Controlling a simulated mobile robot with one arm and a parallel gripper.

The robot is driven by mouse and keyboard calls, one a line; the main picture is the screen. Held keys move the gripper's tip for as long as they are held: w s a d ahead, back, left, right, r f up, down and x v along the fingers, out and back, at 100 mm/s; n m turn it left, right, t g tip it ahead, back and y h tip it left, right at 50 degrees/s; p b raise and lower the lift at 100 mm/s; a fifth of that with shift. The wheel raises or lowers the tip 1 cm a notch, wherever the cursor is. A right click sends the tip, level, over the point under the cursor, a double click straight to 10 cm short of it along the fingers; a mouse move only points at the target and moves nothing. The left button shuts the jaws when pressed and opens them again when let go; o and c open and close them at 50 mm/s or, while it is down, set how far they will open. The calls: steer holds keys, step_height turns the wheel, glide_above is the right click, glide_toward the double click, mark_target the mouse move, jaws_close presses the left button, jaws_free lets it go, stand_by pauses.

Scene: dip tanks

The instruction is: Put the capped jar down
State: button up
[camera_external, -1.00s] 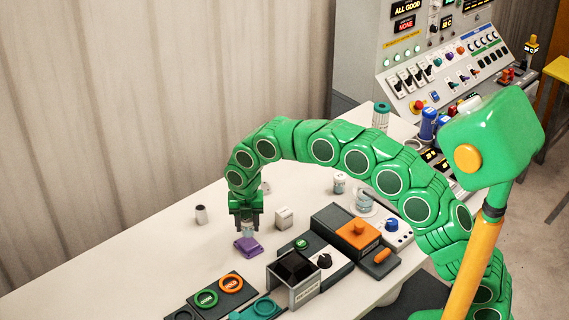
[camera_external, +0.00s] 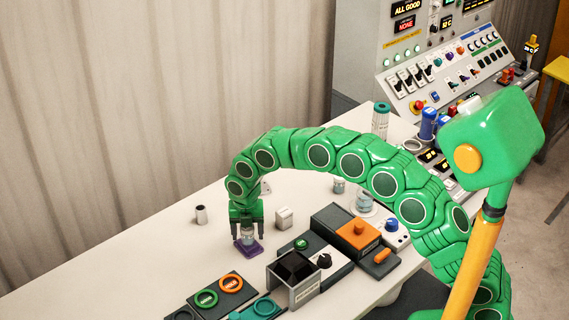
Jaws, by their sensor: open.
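The capped jar (camera_external: 248,237) is a small pale jar. It stands at the purple pad (camera_external: 250,250) on the white table, and looks upright. My gripper (camera_external: 247,234) is directly over the jar, pointing down, with its dark fingers open on either side of it. The jar's upper part is partly hidden by the fingers. Whether the jar touches the pad is too small to tell for sure.
A white cube (camera_external: 284,218) stands just right of my gripper, and a small grey cup (camera_external: 201,214) stands to the left. Tanks and controls, including a dark-topped box (camera_external: 294,277) and an orange-topped unit (camera_external: 357,234), line the front edge. The table's left part is clear.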

steer(key=shift+r, duration=0.1)
step_height(320, 180, up, 12)
stand_by(0.6)
